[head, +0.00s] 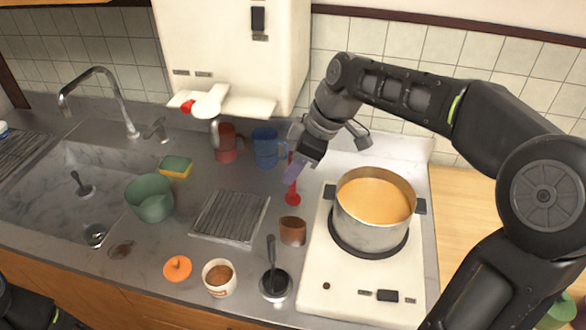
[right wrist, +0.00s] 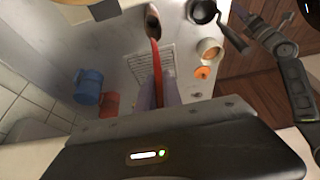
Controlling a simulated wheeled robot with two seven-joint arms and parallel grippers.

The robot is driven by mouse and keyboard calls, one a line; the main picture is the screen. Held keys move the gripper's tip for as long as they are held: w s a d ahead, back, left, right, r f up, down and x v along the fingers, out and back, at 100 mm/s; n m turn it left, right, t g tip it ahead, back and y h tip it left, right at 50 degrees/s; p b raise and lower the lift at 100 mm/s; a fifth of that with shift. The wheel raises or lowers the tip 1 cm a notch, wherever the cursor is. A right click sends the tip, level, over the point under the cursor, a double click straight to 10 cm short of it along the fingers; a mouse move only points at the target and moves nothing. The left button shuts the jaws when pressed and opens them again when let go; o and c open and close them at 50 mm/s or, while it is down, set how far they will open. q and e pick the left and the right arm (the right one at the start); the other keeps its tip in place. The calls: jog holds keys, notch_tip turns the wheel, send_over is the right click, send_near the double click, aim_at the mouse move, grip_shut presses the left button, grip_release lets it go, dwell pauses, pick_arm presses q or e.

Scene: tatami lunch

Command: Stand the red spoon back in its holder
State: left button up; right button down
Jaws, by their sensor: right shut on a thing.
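The red spoon (head: 292,196) hangs roughly upright from my right gripper (head: 294,172) in the head view, with its wide end down. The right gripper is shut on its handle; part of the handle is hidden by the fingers. In the right wrist view the red spoon (right wrist: 157,62) runs out from between the fingers (right wrist: 159,95). My left arm shows only partly at the lower left.
The pot of orange soup (head: 342,217) stands on the white stove to the right. A blue mug (head: 266,147) and a red mug (head: 228,142) stand behind left.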

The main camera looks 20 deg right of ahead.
aim_at(293, 194)
jog(key=shift+f+b, duration=1.8)
jog(key=shift+f, duration=0.8)
notch_tip(293, 194, down, 6)
jog(key=b, duration=0.5)
jog(key=shift+f, duration=0.2)
jog(key=shift+f+b, duration=0.15)
jog(key=shift+b, duration=0.3)
jog(key=shift+f+b, duration=0.3)
jog(key=c, duration=1.4)
grip_release()
jog(key=shift+o, duration=0.2)
